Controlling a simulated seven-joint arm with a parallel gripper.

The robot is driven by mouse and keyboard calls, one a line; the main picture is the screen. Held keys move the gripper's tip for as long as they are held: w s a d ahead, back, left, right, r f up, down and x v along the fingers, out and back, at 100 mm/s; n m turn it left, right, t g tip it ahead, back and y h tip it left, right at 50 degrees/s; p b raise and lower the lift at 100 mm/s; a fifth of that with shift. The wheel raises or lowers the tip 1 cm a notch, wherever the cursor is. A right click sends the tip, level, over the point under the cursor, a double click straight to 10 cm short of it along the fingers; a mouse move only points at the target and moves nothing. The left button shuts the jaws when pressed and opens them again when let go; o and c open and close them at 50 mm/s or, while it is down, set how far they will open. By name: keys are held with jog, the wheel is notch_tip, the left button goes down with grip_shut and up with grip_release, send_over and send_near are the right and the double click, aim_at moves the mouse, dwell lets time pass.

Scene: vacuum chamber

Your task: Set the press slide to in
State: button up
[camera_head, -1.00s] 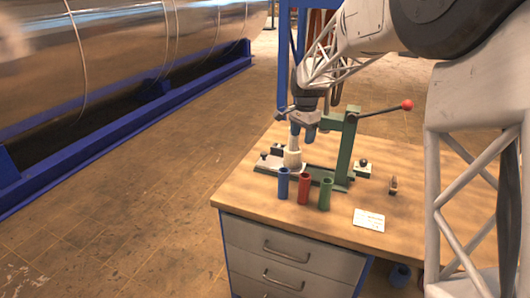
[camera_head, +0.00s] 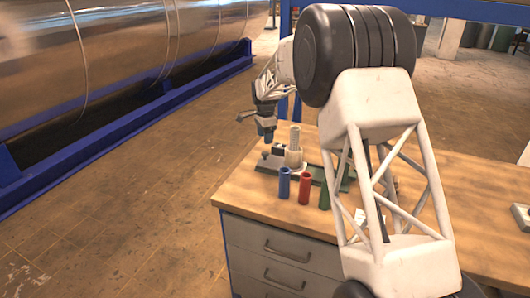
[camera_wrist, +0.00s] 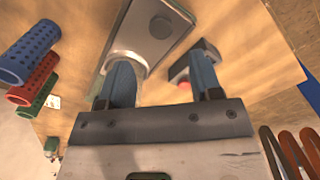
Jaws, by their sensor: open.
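The press stands on the wooden bench. A light grey slide plate (camera_head: 268,162) lies at the base's left end, beside a small dark block (camera_head: 278,149). My gripper (camera_head: 265,137) is open and empty, pointing down above and left of this end. In the wrist view the fingers (camera_wrist: 164,88) are apart. One finger overlaps a grey metal plate (camera_wrist: 178,18), the other a dark-edged block (camera_wrist: 183,70) with a reddish spot. I cannot tell whether they touch. My arm hides the press column and lever.
Blue (camera_head: 284,184), red (camera_head: 304,188) and green (camera_head: 324,195) tubes stand in front of the press; the green one is partly hidden by my arm. The bench's left edge (camera_head: 232,188) is close to the gripper. A large metal cylinder (camera_head: 100,70) lies beyond the aisle.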

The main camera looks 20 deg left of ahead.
aim_at(265, 153)
dwell(0.4)
jog(key=shift+f, duration=3.9)
jog(key=shift+c, duration=0.2)
grip_shut()
